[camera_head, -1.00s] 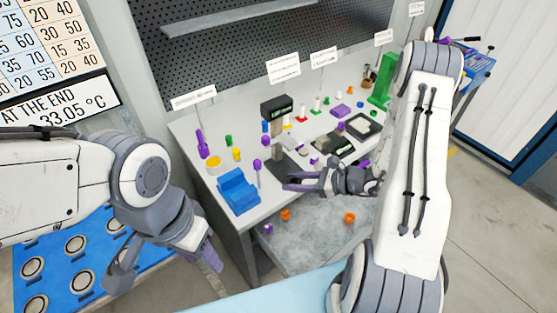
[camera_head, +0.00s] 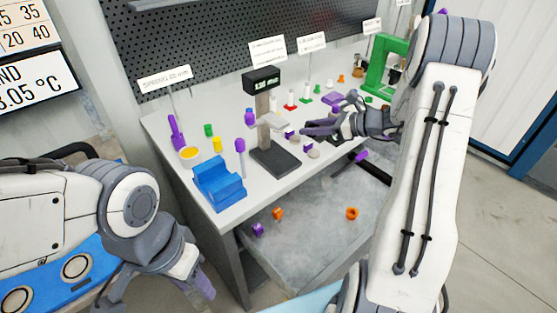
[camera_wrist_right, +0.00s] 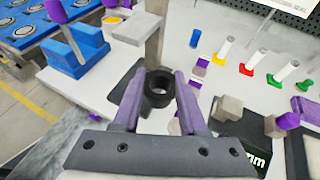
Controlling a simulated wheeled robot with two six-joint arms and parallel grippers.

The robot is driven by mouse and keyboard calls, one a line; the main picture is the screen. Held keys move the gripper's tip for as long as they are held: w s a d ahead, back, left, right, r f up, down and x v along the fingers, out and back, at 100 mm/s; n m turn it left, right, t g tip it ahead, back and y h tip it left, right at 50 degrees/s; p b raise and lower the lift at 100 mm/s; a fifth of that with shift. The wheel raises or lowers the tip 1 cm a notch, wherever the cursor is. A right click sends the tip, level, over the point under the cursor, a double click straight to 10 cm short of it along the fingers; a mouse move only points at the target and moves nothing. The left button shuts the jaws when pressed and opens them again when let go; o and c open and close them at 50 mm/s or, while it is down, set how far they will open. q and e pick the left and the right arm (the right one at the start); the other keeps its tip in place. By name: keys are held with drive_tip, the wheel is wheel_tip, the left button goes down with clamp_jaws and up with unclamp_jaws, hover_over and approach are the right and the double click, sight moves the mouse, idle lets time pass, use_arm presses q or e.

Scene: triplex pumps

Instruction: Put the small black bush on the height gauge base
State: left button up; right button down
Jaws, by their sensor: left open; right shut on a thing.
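The height gauge stands on the bench with a display (camera_head: 262,82), a grey column and a flat dark base (camera_head: 276,164). My right gripper (camera_head: 304,129) is to the right of the gauge column, its fingers pointing left. In the right wrist view it (camera_wrist_right: 158,95) is shut on the small black bush (camera_wrist_right: 158,82), a ring whose hole faces the camera. The dark base (camera_wrist_right: 127,92) shows beyond and left of the bush, partly hidden by a finger. In the head view the bush cannot be made out. My left gripper (camera_head: 190,288) is open at the lower left, away from the bench.
A blue V-shaped block (camera_head: 220,183) stands left of the gauge, with a purple-topped pin (camera_head: 240,150) beside it. Several small coloured parts and sign cards stand behind. A green press (camera_head: 385,65) is at the back right. Orange parts (camera_head: 351,213) lie on the lower shelf.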

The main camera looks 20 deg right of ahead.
hover_over(278, 159)
wheel_tip(278, 159, down, 6)
drive_tip(key=shift+s+r+p, duration=0.15)
drive_tip(key=shift+r+p, duration=0.05)
drive_tip(key=shift+p, duration=0.25)
wheel_tip(278, 159, down, 4)
drive_tip(key=shift+r+p, duration=0.1)
drive_tip(key=shift+p, duration=0.2)
drive_tip(key=shift+f, duration=0.25)
drive_tip(key=shift+f+b, duration=0.15)
drive_tip(key=shift+b, duration=0.15)
drive_tip(key=shift+c, duration=2.2)
unclamp_jaws()
